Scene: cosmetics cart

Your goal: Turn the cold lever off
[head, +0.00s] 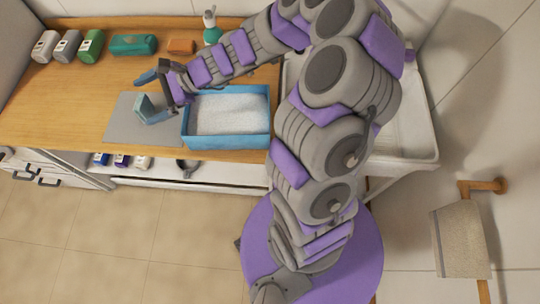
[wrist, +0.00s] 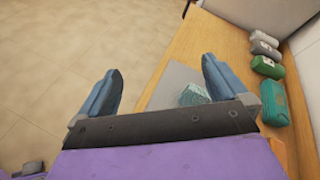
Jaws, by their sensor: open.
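No cold lever or tap can be made out in either view. A white sink basin (head: 414,150) stands at the right of the head view, and my arm covers much of it. My gripper (head: 141,89) is over the left part of the wooden counter, above a grey mat and left of a blue tray, well away from the sink. In the wrist view its two blue-grey fingers (wrist: 161,68) are spread wide apart with nothing held between them.
The blue tray (head: 228,142) holds white granules. The grey mat (head: 122,130) bears a teal patterned item (wrist: 195,94). Several bottles, a green case (head: 133,44) and an orange block (head: 181,46) line the back. A towel (head: 459,240) hangs at right. The floor at left is clear.

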